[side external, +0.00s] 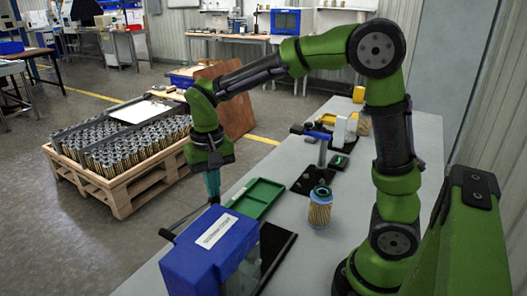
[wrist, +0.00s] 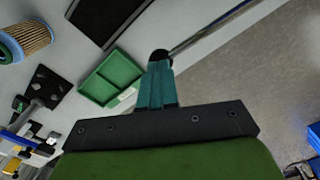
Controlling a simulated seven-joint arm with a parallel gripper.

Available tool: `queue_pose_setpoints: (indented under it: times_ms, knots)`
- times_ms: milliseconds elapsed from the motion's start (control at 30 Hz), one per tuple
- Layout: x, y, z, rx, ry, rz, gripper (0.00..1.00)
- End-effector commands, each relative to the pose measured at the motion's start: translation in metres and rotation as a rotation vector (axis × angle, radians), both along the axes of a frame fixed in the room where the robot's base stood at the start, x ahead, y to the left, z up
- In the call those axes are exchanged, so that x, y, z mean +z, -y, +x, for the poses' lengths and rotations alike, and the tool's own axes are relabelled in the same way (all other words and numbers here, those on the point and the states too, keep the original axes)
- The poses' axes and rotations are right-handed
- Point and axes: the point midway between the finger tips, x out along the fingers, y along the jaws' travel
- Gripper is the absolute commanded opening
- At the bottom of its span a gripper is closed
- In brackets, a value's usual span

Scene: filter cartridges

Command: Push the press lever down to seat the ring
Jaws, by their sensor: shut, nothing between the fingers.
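The press (side external: 195,262) is a blue box with a white label on top, standing at the front of the bench. Its lever (side external: 190,219) is a thin metal rod slanting up from a dark joint at the box's left side. The lever's black knob (wrist: 160,55) is at my fingertips in the wrist view, and its rod runs to the upper right. My gripper (side external: 212,196) points down with its teal fingers shut and empty, right at the knob. I cannot tell whether they touch. The ring inside the press is not visible.
A green tray (side external: 262,187) lies beside the gripper. A filter cartridge with a blue top (side external: 320,209) stands on the grey bench. A blue-handled device (side external: 318,135) is farther back. A pallet crate of cartridges (side external: 118,185) stands on the floor at left.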

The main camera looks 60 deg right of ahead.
Motion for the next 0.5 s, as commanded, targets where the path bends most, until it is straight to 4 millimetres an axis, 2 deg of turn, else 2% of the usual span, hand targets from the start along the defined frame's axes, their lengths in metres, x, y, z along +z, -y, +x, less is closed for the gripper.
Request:
queue_pose_setpoints:
  times_ms: [500]
  knots:
    - [0.038,0.000,0.001,0.001,0.002,0.000,0.00]
